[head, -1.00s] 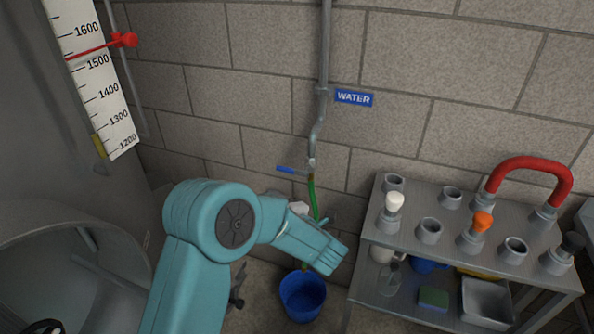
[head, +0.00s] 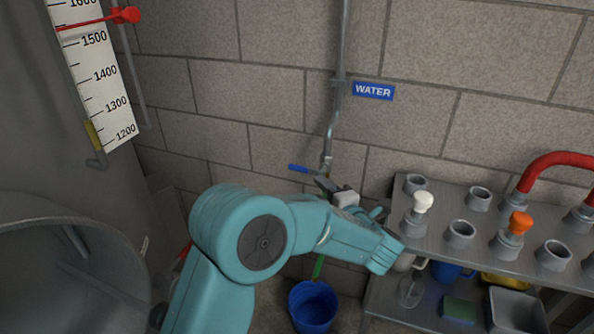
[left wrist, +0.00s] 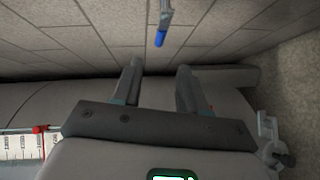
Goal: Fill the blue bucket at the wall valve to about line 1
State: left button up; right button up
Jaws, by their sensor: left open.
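The blue bucket (head: 313,308) stands upright on the floor below the wall valve. Its water level and line marks cannot be made out. The valve (head: 327,161) sits at the lower end of the grey wall pipe, and its blue lever (head: 304,168) points left, across the pipe. A green hose (head: 318,267) hangs down toward the bucket, partly hidden by my arm. My left gripper (head: 328,186) is open and empty just below the valve. In the left wrist view the lever (left wrist: 160,38) shows beyond the gap between the fingertips (left wrist: 160,66), apart from them. My right gripper is not in view.
A blue WATER sign (head: 373,91) is beside the pipe. A metal rack (head: 440,230) with several sockets, knobs and a red hose (head: 556,161) stands on the right. A large grey tank with a scale (head: 103,85) and red pointer (head: 125,15) is on the left.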

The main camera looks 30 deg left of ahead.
aim_at(299, 170)
pick_arm(q)
jog(key=x, duration=1.4)
jog(key=shift+b, duration=0.4)
grip_shut()
